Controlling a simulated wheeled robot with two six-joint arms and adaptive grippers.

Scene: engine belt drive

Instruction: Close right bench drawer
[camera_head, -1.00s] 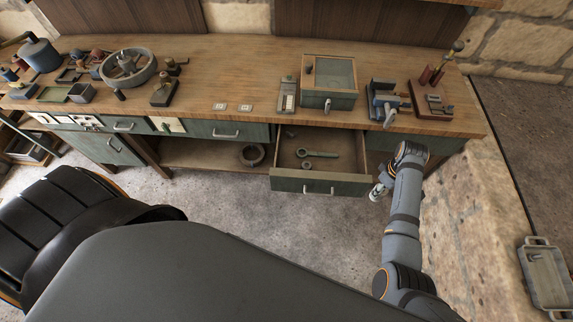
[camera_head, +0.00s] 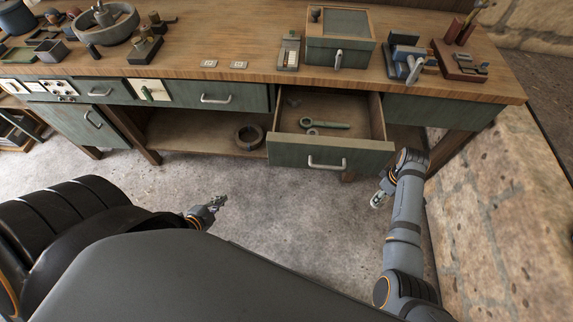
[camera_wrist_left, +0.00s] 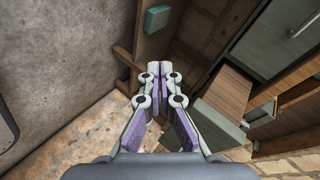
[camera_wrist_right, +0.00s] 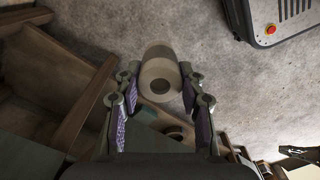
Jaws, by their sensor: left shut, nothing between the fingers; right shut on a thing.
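The right bench drawer (camera_head: 290,152) stands pulled out below the bench top, with a green front and a pale bar handle (camera_head: 327,164). A green spanner-like tool (camera_head: 326,125) lies inside it. My left gripper (camera_head: 217,203) is shut and empty, over the floor to the left of and nearer than the drawer front. Its closed fingers also show in the left wrist view (camera_wrist_left: 153,72). My right gripper (camera_head: 378,196) is at the drawer's right, apart from its front. In the right wrist view it is shut on a grey-brown cylinder (camera_wrist_right: 160,82) with a hole in its end.
The wooden bench top (camera_head: 255,65) carries a green box (camera_head: 340,52), a blue vise (camera_head: 408,58) and a red-brown block (camera_head: 460,62). A closed drawer (camera_head: 215,96) is to the left. A dark ring (camera_head: 249,137) lies on the lower shelf. The floor before the drawer is clear.

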